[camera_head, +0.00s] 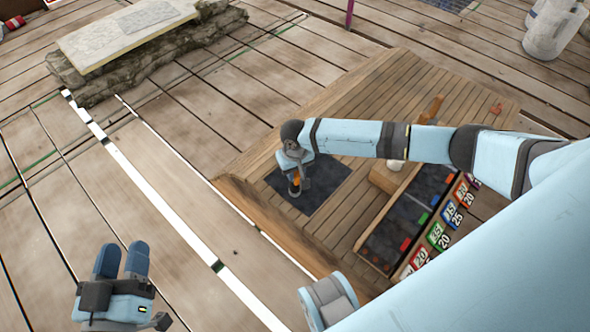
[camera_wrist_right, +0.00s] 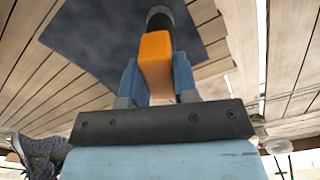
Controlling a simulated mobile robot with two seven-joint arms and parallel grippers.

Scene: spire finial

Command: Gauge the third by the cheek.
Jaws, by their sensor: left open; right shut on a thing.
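My right gripper (camera_head: 296,190) is over the dark square mat (camera_head: 322,195) on the slatted wooden platform. It is shut on an orange block-like piece (camera_wrist_right: 156,62), seen between its blue fingers in the right wrist view (camera_wrist_right: 157,88). A dark round-ended part (camera_wrist_right: 160,20) shows just beyond the orange piece; I cannot tell whether they are one object. Whether the held thing touches the mat is unclear. My left gripper (camera_head: 122,262) is open and empty over the floor planks at lower left. I cannot tell which thing is the cheek or the third.
A dark compartmented tray (camera_head: 365,243) with coloured pieces lies right of the mat, beside numbered cards (camera_head: 437,236). A wooden block (camera_head: 383,178) and small orange item (camera_head: 496,109) are on the platform. A stone slab (camera_head: 130,27) lies at the back left; a pale jug (camera_head: 552,28), back right.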

